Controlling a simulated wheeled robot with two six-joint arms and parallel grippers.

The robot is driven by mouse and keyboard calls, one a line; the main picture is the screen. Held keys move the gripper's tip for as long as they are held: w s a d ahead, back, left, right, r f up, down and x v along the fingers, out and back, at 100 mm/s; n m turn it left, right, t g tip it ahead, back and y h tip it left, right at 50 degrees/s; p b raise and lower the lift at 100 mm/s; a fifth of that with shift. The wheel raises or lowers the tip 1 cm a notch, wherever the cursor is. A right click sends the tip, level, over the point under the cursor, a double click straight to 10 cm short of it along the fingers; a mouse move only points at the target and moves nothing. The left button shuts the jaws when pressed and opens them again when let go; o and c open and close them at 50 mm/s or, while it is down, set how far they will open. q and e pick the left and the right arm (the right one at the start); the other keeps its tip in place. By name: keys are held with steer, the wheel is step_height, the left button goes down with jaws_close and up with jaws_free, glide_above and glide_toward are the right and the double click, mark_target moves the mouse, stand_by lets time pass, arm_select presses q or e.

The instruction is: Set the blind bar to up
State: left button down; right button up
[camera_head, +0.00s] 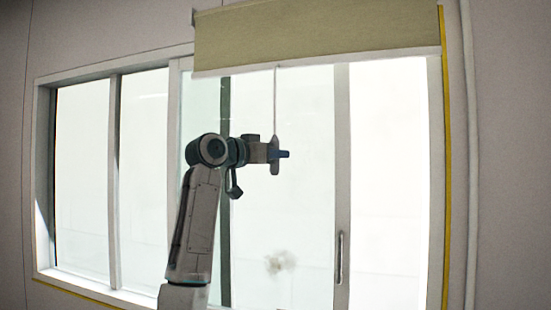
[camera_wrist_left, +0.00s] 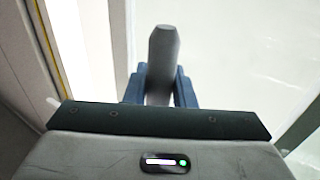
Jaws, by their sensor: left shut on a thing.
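A rolled-down beige blind (camera_head: 318,30) covers the top of the window, with a pale bottom bar (camera_head: 318,62) along its lower edge. A thin cord hangs from that bar and ends in a grey pull handle (camera_head: 275,167). My left gripper (camera_head: 281,154) is shut on the handle at its middle, below the blind. In the left wrist view the grey handle (camera_wrist_left: 163,60) stands between the blue fingers of my left gripper (camera_wrist_left: 160,88). My right gripper is in neither view.
A wide window with a white frame (camera_head: 343,120) fills the wall behind my arm. A pale pipe (camera_head: 470,150) and a yellow strip (camera_head: 447,180) run down the wall at the right.

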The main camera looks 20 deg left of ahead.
arm_select(q)
steer(key=c, duration=1.3)
jaws_free()
steer(key=shift+o, duration=0.3)
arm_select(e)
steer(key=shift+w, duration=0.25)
arm_select(q)
steer(key=shift+f, duration=0.1)
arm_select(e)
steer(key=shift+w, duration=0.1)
arm_select(q)
steer(key=shift+s+a+f+b, duration=0.1)
steer(key=shift+s+a+b, duration=0.2)
steer(key=shift+s+b, duration=0.15)
steer(key=b+v, duration=0.5)
steer(key=v, duration=0.4)
steer(key=shift+s, duration=0.3)
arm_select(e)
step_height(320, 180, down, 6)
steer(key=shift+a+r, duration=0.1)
arm_select(q)
steer(key=shift+a, duration=0.15)
